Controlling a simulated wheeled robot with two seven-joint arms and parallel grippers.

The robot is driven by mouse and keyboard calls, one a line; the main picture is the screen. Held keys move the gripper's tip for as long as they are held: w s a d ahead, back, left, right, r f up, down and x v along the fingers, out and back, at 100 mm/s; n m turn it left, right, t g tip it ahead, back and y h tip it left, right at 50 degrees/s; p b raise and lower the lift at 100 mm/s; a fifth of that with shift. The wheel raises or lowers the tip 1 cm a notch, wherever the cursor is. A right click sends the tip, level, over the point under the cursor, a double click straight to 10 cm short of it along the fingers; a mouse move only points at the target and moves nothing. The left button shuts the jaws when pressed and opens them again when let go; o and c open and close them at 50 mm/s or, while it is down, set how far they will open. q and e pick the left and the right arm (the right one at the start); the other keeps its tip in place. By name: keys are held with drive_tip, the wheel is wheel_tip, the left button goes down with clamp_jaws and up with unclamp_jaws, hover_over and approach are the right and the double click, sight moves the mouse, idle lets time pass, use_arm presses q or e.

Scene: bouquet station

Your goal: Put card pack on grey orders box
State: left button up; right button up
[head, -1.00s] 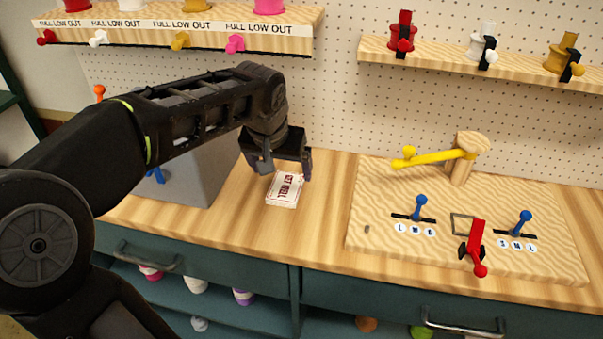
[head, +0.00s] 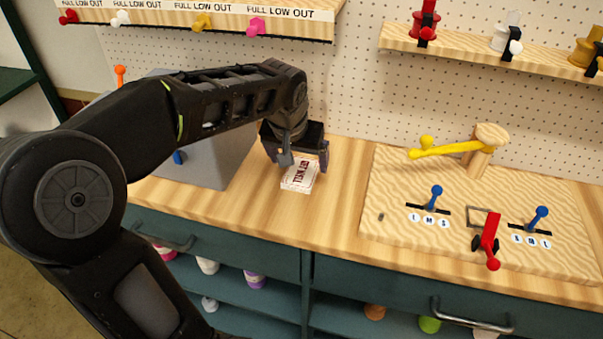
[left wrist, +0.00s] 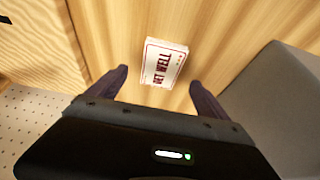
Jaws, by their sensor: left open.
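The card pack (head: 300,176) is a small white stack with dark red lettering, lying flat on the wooden counter. It also shows in the left wrist view (left wrist: 163,64), ahead of and between the two fingertips. My left gripper (head: 303,162) is open above the pack, its fingers apart and pointing down; the same gripper (left wrist: 155,85) shows from behind in the wrist view. No grip on the pack is seen. The grey box (head: 215,165) stands left of the pack, partly hidden behind my left arm. My right gripper is not in view.
A wooden board (head: 400,222) with blue levers, a red lever (head: 488,238) and a yellow arm (head: 450,149) stands to the right. Shelves with spools hang on the pegboard behind. The counter (head: 335,205) between pack and board is clear.

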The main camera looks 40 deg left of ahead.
sight(301, 172)
use_arm(q)
drive_tip(key=x, duration=0.5)
drive_tip(key=shift+s+a, duration=0.1)
drive_tip(key=shift+s, duration=0.1)
idle(0.3)
drive_tip(key=c, duration=1.7)
drive_tip(key=shift+o, duration=0.2)
wheel_tip(301, 172, up, 10)
